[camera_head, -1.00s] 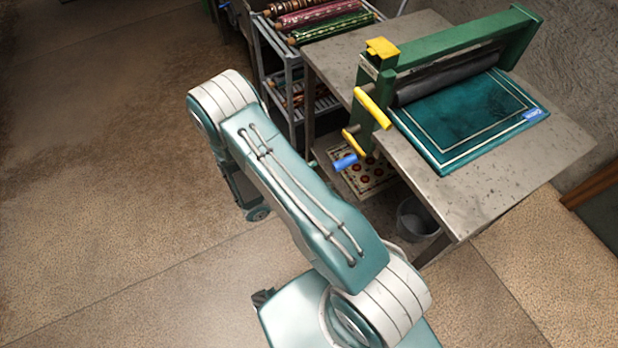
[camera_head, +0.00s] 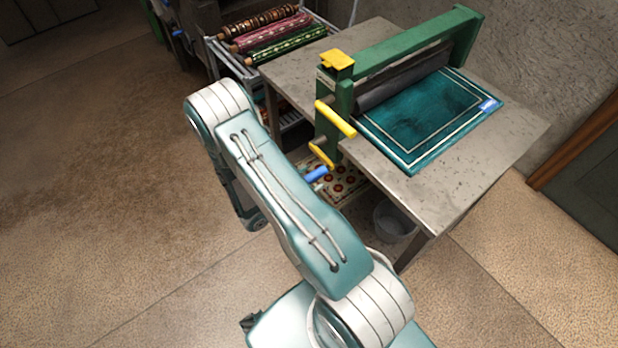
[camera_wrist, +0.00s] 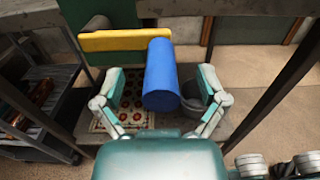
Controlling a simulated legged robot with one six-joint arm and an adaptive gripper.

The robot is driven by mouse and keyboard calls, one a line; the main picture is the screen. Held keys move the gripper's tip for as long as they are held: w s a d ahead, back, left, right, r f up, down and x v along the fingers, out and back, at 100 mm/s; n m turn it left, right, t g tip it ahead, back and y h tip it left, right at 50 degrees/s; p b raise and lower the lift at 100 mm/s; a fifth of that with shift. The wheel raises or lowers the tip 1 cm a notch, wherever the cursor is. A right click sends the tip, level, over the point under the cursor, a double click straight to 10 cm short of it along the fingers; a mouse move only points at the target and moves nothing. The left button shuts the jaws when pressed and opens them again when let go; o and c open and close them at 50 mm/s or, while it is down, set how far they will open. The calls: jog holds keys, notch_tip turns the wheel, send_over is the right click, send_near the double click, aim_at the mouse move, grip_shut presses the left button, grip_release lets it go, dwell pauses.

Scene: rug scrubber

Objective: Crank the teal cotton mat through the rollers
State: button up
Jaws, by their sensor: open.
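The teal mat (camera_head: 420,120) with pale border lines and a blue label lies flat on the grey table, its far edge at the dark roller (camera_head: 400,84) of the green wringer frame (camera_head: 410,48). A yellow crank (camera_head: 322,155) with a blue handle (camera_head: 315,175) hangs at the frame's near left side. In the wrist view the blue handle (camera_wrist: 161,76) stands between the spread fingers of my gripper (camera_wrist: 160,92), with a gap on each side. My gripper is open and holds nothing. In the head view my arm hides it.
A yellow bar (camera_head: 336,119) juts from the frame above the crank. A rack of rolled rugs (camera_head: 270,38) stands behind at the left. A patterned rug (camera_head: 345,183) and a grey bucket (camera_head: 392,222) are below the table (camera_head: 470,180). Floor at the left is clear.

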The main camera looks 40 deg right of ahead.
jog(key=c, duration=1.2)
jog(key=shift+o, duration=0.2)
jog(key=shift+w+r, duration=0.2)
jog(key=shift+r, duration=0.55)
jog(key=shift+w+r, duration=0.25)
jog(key=shift+r, duration=0.5)
jog(key=shift+w+r, duration=0.2)
jog(key=shift+r, duration=0.55)
jog(key=shift+w+a+r, duration=0.1)
jog(key=shift+w+r, duration=1.4)
jog(key=shift+w, duration=0.2)
jog(key=shift+w+r, duration=0.15)
jog(key=shift+w, duration=1)
jog(key=shift+w+r, duration=0.15)
jog(key=shift+w, duration=0.95)
